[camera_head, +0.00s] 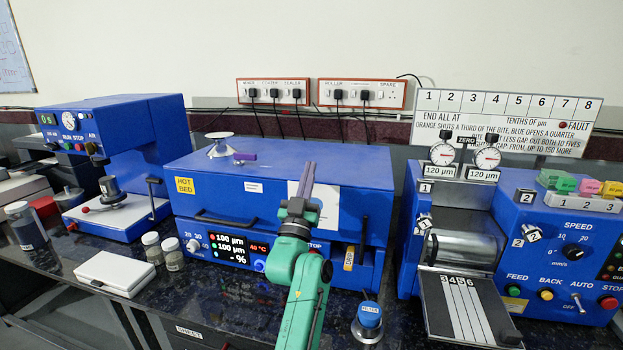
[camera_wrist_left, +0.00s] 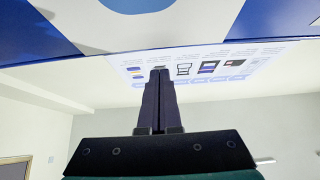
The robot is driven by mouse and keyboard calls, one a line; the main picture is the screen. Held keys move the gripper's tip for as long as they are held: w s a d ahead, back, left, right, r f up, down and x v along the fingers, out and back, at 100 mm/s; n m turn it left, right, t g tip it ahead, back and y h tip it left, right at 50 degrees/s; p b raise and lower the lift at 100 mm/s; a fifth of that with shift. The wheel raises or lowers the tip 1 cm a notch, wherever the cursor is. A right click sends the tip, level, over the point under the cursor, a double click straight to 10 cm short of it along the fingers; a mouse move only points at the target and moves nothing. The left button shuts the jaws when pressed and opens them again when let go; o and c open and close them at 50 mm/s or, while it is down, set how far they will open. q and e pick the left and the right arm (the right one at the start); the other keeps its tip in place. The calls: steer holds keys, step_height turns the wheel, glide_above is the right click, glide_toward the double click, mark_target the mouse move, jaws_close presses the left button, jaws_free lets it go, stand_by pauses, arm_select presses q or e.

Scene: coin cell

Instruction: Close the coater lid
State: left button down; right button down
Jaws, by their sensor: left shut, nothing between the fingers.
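The coater is the wide blue box in the middle, with a HOT BED label and a display panel. Its blue lid (camera_head: 265,178) lies over the body and looks down, with a dark handle (camera_head: 226,219) on its front. I cannot tell whether a thin gap remains. My left gripper (camera_head: 306,180) is shut and empty, pointing up in front of the lid by a white sheet (camera_head: 328,206). In the left wrist view the shut fingers (camera_wrist_left: 159,75) overlap a printed white sheet (camera_wrist_left: 205,66); I cannot tell whether they touch. My right gripper is out of view.
A blue press (camera_head: 125,115) stands left, and a blue roller machine (camera_head: 560,245) right. A white case (camera_head: 115,272), small jars (camera_head: 152,248) and a blue-capped filter (camera_head: 369,318) sit along the front.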

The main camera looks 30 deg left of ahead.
arm_select(q)
steer(key=f, duration=0.3)
steer(key=shift+w+a+f, duration=0.1)
steer(key=shift+w+a, duration=0.05)
steer(key=shift+a, duration=0.1)
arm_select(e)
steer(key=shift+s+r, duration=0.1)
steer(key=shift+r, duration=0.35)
